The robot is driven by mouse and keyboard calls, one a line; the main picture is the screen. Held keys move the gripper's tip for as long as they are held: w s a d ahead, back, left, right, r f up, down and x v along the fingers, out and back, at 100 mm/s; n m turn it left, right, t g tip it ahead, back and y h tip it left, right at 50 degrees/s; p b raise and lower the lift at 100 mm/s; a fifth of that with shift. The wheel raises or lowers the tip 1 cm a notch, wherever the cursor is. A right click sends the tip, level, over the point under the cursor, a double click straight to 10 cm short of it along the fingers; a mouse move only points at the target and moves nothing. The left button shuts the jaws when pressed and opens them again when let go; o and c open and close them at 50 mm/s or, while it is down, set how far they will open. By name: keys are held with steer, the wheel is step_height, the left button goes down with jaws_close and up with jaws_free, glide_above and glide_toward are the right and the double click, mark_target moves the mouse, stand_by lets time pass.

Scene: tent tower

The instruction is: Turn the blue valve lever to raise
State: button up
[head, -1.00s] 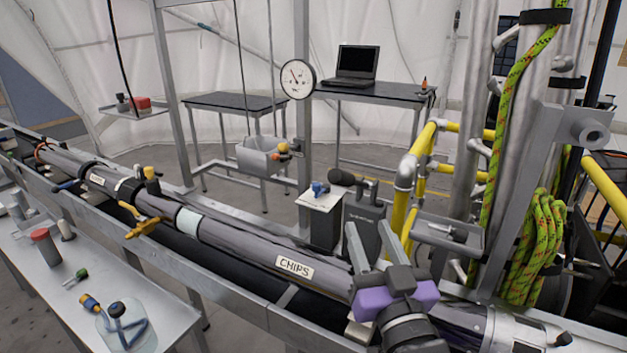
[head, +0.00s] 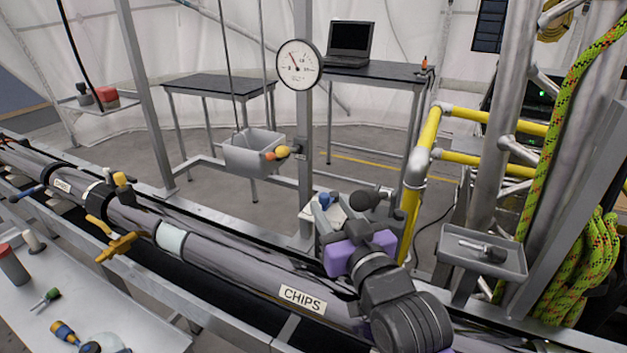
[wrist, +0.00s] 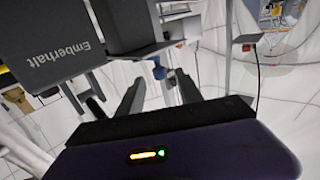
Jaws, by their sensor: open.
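A blue lever or knob (head: 325,200) sits on top of a pale box beside the long pipe in the head view. It also shows in the wrist view (wrist: 159,70), ahead of and roughly between the fingers. My gripper (head: 346,214) is open, with nothing between its fingers, close to this box in the head view. Its fingers (wrist: 160,94) point toward the blue piece in the wrist view, with a visible gap. My wrist partly hides the box.
A dark grey box lettered Emberhalt (wrist: 50,45) is close to the fingers. The long pipe (head: 215,258) runs across the front, with a yellow valve (head: 118,245). A round gauge (head: 299,64) is on a post. A yellow railing (head: 415,180) and small tray (head: 483,255) stand right.

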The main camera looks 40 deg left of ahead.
mark_target(322, 194)
steer(key=p+x, duration=0.1)
steer(key=x, duration=0.6)
steer(key=shift+w+a+r, duration=0.1)
steer(key=shift+a, duration=0.05)
jaws_close()
